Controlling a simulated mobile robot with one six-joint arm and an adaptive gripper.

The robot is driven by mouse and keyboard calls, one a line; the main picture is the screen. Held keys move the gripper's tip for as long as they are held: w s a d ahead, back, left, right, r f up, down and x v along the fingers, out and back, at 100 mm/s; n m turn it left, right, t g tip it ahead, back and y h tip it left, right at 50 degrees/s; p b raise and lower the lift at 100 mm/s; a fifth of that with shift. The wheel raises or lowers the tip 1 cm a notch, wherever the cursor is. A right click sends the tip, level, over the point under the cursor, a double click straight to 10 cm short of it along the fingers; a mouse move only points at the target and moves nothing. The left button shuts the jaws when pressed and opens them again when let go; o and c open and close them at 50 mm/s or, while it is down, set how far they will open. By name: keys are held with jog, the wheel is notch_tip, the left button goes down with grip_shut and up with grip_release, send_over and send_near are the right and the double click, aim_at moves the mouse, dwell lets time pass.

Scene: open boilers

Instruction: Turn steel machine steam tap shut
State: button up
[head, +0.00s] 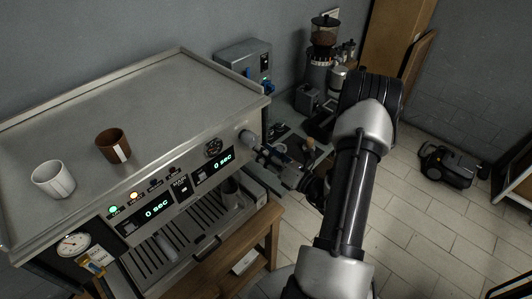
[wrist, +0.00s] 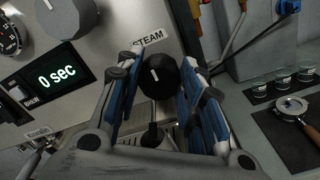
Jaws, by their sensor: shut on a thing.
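The steel machine (head: 165,80) fills the left of the head view. In the wrist view its steam tap, a black knob (wrist: 159,77) with a short white mark, sits just below the STEAM label (wrist: 149,38). The white mark points nearly straight up in that view. My gripper (wrist: 166,75) has its blue-padded fingers on either side of the knob and is shut on it. In the head view my gripper (head: 262,155) reaches the machine's right front end and hides the tap there.
A grey knob (wrist: 67,14) and a lit "0 sec" display (wrist: 57,77) are left of the tap. A white cup (head: 53,180) and a brown cup (head: 113,146) stand on the machine's top. A portafilter (wrist: 291,108) lies on the counter at right. A grinder (head: 322,45) stands behind.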

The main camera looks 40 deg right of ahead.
dwell(0.4)
jog(key=o, duration=1.1)
jog(key=shift+c, duration=0.2)
jog(key=shift+s, duration=0.1)
jog(key=s, duration=1.2)
jog(key=shift+d, duration=0.45)
jog(key=shift+w+a, duration=0.1)
jog(key=shift+w, duration=0.05)
